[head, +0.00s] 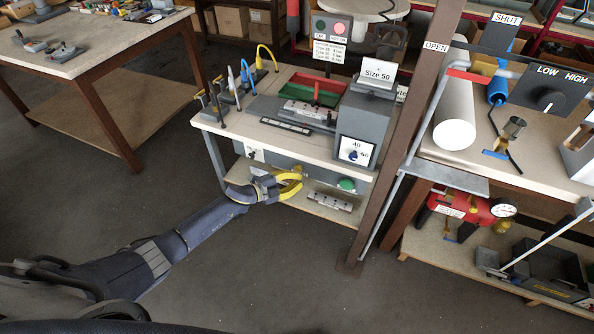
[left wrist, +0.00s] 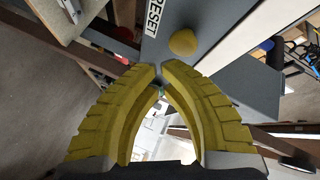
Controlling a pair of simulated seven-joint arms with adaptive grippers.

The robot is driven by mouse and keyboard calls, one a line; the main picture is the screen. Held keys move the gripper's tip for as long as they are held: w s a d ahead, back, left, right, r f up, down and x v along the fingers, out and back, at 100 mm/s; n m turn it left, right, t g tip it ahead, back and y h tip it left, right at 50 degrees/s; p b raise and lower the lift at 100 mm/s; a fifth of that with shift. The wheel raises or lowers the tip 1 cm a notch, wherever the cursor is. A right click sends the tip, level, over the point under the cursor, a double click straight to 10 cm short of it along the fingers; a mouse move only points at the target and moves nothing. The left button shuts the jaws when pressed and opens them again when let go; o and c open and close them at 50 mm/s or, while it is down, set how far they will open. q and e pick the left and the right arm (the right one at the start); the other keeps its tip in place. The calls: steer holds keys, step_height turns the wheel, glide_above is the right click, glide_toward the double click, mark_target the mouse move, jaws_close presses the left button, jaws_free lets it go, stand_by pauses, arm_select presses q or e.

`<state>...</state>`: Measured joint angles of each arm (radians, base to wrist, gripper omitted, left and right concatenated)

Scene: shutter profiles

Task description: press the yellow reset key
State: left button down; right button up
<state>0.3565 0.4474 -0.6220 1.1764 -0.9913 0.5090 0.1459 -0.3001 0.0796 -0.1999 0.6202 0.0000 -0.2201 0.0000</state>
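The yellow reset key (left wrist: 185,42) is a small rounded knob on a grey panel (left wrist: 222,40), beside a white RESET label (left wrist: 155,17) in the left wrist view. My left gripper (left wrist: 161,68) has yellow ribbed fingers with their tips together and nothing between them. The tips appear just below the key in that view; I cannot tell whether they touch the panel. In the head view my left gripper (head: 299,178) is in front of the grey box under the bench top, and I cannot make out the key there. My right gripper is not in view.
A green button (head: 347,185) is on the same grey box, right of my gripper. The bench top (head: 222,124) overhangs above, and a lower shelf (head: 325,211) holds a metal strip. A brown post (head: 408,140) stands at right. The floor in front is clear.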

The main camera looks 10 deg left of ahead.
arm_select(q)
steer(key=shift+w, duration=0.2)
stand_by(0.5)
steer(key=shift+w, duration=0.25)
steer(key=shift+w+d, duration=0.15)
steer(key=shift+w, duration=0.45)
stand_by(1.1)
steer(key=shift+s, duration=1.05)
steer(key=shift+s+a, duration=0.15)
steer(key=shift+a, duration=0.05)
steer(key=shift+s+a, duration=0.2)
steer(key=shift+s, duration=0.95)
steer(key=shift+s+a, duration=0.15)
steer(key=shift+s, duration=1)
